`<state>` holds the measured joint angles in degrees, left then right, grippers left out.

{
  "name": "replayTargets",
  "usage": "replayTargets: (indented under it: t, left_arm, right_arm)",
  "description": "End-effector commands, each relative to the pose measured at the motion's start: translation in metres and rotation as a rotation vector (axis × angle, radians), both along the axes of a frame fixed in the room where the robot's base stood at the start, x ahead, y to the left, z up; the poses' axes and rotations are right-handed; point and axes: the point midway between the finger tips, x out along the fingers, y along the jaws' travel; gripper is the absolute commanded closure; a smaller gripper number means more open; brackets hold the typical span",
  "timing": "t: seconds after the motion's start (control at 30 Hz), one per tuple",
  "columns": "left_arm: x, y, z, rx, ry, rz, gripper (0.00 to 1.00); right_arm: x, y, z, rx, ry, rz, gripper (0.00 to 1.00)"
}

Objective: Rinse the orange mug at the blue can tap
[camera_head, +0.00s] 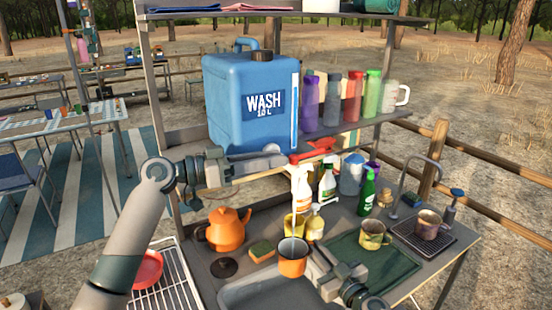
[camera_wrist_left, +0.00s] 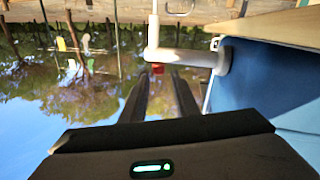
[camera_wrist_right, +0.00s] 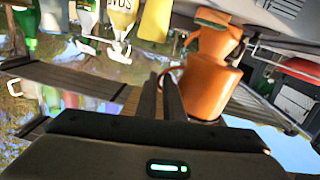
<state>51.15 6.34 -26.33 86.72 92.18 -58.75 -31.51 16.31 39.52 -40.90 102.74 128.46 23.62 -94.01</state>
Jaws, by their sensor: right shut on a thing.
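The blue can (camera_head: 228,100), marked WASH, stands on the middle shelf. Its tap (camera_head: 318,148) has a red lever and a pale spout, also seen in the left wrist view (camera_wrist_left: 185,58). A thin pale stream (camera_head: 293,215) falls from the tap into the orange mug (camera_head: 292,266). My right gripper (camera_head: 312,262) is shut on the mug at its handle side and holds it upright above the basin; the mug also shows in the right wrist view (camera_wrist_right: 208,90). My left gripper (camera_head: 286,160) is at the tap, fingers apart, red lever just beyond its tips (camera_wrist_left: 162,76). Contact is unclear.
An orange kettle (camera_head: 226,232) and sponge (camera_head: 262,250) are left of the mug. Spray bottles (camera_head: 303,190) stand behind it. A patterned mug (camera_head: 374,236) is on the green mat (camera_head: 375,268), another (camera_head: 428,224) on the dark rack. The grey basin (camera_head: 262,293) lies below.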

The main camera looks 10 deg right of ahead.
Motion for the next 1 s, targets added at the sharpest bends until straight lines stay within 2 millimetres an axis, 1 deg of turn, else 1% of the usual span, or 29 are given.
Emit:
replayTargets:
  t: [0.17,0.43,0.5,0.6,1.0]
  left_arm:
    - [0.001,-0.008,0.005,0.004,-0.084,0.013,0.72]
    - [0.002,-0.033,0.019,0.022,-0.360,0.059,0.72]
    - [0.003,-0.044,0.008,0.045,-0.369,0.049,0.72]
    - [0.003,-0.050,0.003,0.059,-0.381,0.046,0.72]
    - [0.003,-0.053,0.001,0.062,-0.382,0.044,0.72]
  right_arm:
    - [0.000,0.000,0.001,0.000,-0.001,0.000,1.00]
    - [0.000,0.000,0.001,0.000,-0.001,0.000,1.00]
    - [0.000,0.000,0.001,0.000,-0.001,0.000,1.00]
    - [0.000,0.000,0.001,0.000,-0.001,0.000,1.00]
    - [0.000,0.000,0.001,0.000,-0.001,0.000,1.00]
